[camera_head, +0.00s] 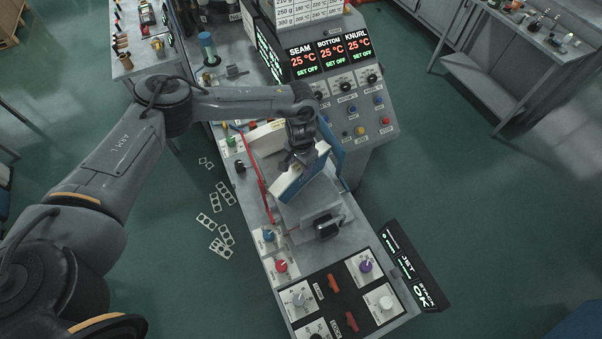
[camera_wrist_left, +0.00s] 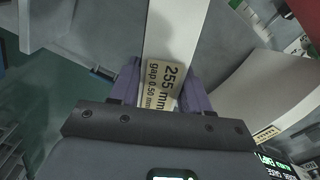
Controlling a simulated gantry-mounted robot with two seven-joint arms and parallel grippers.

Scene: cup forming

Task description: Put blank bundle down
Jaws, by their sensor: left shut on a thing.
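The blank bundle (camera_wrist_left: 176,32) is a white strip-like stack. A cream label reading "255 mm gap 0.50 mm" lies at its near end, between my purple fingers in the left wrist view. My left gripper (camera_wrist_left: 158,88) is shut on it. In the head view my left gripper (camera_head: 297,160) is over the machine's middle, with the white bundle (camera_head: 286,187) tilted below it, beside a blue upright frame (camera_head: 338,153). The arm and wrist hide part of the bundle, and I cannot tell whether it touches the surface beneath. My right gripper is not in view.
A second pale stack (camera_head: 265,134) lies behind the gripper, left of the control panel (camera_head: 345,100). A red rod (camera_head: 263,187) runs along the machine's left side. A knob panel (camera_head: 340,295) is at the front. Flat metal pieces (camera_head: 222,234) lie on the green floor.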

